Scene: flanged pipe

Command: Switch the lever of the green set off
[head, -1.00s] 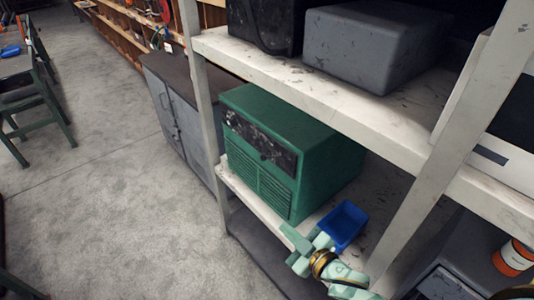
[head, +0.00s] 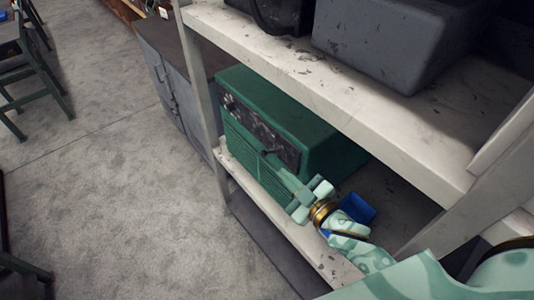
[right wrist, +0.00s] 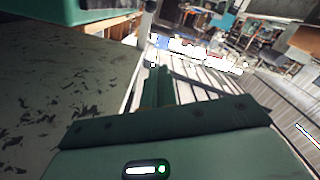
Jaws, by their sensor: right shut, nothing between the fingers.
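The green set (head: 290,120) is a green box with a dark, worn front panel (head: 262,130) and a slatted lower front. It stands on the lower white shelf. My right gripper (head: 274,160) reaches from the right across its front, with its tips close to the lower right part of the panel. A small dark bar shows at the tips; I cannot tell whether it is the lever or whether they touch. In the right wrist view the shut fingers (right wrist: 158,85) hold nothing, and the green set (right wrist: 85,10) is at the upper left. My left gripper is out of view.
The upper shelf (head: 330,75) overhangs the set and carries a dark grey case (head: 385,45). A blue bin (head: 357,208) is behind my right wrist on the lower shelf. A shelf post (head: 203,85) stands at the left.

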